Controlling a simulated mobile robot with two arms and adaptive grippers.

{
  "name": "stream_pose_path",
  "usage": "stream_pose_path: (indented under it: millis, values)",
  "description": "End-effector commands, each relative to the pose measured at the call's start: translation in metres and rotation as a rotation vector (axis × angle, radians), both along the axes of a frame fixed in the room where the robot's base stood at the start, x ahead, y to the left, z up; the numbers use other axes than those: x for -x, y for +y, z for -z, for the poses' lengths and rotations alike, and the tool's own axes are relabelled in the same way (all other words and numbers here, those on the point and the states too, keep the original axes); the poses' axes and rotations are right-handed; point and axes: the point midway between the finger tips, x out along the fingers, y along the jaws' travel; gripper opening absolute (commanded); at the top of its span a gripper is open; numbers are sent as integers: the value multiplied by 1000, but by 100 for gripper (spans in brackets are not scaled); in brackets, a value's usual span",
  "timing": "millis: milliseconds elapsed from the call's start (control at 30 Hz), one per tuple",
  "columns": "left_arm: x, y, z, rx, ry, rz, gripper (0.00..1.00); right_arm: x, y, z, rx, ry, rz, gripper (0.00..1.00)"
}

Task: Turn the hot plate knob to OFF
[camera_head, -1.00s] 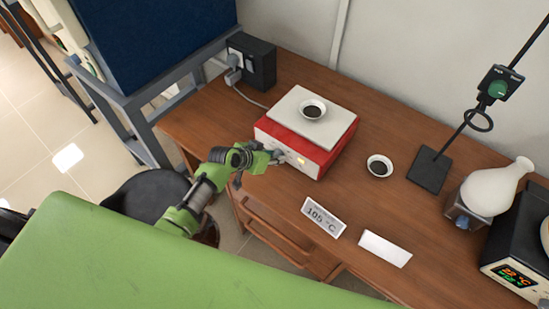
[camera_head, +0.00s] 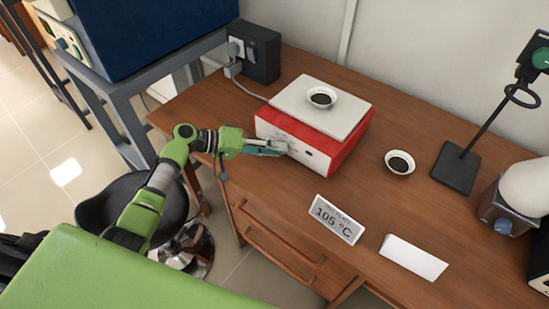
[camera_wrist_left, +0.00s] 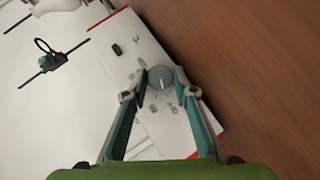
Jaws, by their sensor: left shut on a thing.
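The hot plate has a red body (camera_head: 345,143), a white front panel and a pale top plate (camera_head: 350,112). A white dish of dark material (camera_head: 321,97) sits on top. My left gripper (camera_head: 284,147) reaches the left part of the front panel. In the left wrist view, the round grey knob (camera_wrist_left: 160,78) sits between the fingertips of my left gripper (camera_wrist_left: 161,72), which is shut on it. The knob has a pale pointer line; the panel marks around it are too small to read. A small dark window (camera_head: 307,153) on the panel shows unlit. My right gripper is out of view.
A sign reading 105 °C (camera_head: 336,219) and a blank white card (camera_head: 413,257) stand near the wooden table's front edge. A second dish (camera_head: 399,162) and a black-based stand (camera_head: 457,168) are to the right. A black socket box (camera_head: 254,52) is behind left.

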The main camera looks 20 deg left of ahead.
Motion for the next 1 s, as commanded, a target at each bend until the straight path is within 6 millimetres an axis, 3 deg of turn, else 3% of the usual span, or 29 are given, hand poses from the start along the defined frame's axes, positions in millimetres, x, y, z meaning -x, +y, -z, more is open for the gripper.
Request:
stream_pose_path:
  millis: [33, 300, 900, 933, 1000]
  values:
    - [0, 1, 8, 29, 12, -2, 4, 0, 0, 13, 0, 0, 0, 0]
    - [0, 1, 6, 139, 53, 0, 4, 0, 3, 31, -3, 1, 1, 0]
    - [0, 0, 3, 178, 69, -1, 4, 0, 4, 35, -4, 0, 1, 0]
    - [0, 0, 3, 178, 68, -1, 28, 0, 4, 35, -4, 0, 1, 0]
    - [0, 0, 3, 178, 68, -1, 42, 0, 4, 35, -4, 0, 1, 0]
